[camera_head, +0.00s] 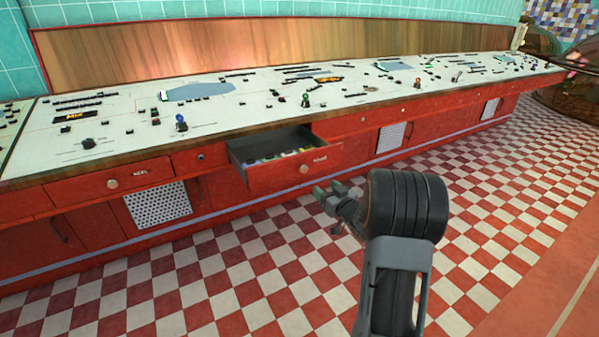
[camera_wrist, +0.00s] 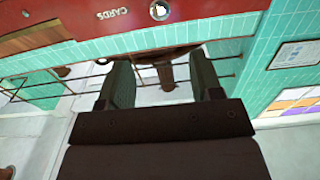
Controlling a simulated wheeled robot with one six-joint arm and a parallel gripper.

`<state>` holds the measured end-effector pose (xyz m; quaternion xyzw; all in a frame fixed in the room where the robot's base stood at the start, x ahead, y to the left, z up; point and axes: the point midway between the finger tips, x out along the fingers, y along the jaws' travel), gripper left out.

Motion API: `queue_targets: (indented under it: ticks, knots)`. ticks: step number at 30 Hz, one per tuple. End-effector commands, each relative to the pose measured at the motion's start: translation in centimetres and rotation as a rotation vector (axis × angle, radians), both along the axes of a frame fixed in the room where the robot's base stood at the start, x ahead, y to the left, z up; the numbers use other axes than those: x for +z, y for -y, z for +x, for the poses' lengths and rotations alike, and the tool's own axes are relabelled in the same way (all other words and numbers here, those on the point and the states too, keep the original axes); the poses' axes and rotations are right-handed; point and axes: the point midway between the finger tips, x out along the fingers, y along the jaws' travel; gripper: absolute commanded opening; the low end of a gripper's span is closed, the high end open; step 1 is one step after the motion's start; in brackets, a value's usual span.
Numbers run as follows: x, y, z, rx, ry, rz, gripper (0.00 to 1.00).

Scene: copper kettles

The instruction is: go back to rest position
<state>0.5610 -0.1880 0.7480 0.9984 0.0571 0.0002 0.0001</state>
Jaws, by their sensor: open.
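My gripper (camera_head: 330,195) is in front of the red control desk (camera_head: 75,205), above the checkered floor, close to an open drawer (camera_head: 290,175). In the wrist view my gripper (camera_wrist: 160,80) shows its two dark fingers apart with nothing held between them. The drawer is pulled out of the desk front and holds several small light and coloured items.
The desk's white top (camera_head: 240,100) carries several levers, buttons and small screens. Closed drawers and vent grilles (camera_head: 158,204) line its front. Large copper vessels (camera_head: 570,85) stand at the far right. The red and white checkered floor (camera_head: 480,215) is clear.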

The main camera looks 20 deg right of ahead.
Motion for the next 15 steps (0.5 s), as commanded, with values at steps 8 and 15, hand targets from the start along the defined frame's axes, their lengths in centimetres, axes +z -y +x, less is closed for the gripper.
queue_targets:
  ticks: [8, 15]
  knots:
    - [3.0, -0.7, 0.2, -0.039, -0.046, -0.029, 0.59]
    - [13.8, -4.3, -2.4, -0.220, -0.331, -0.113, 0.59]
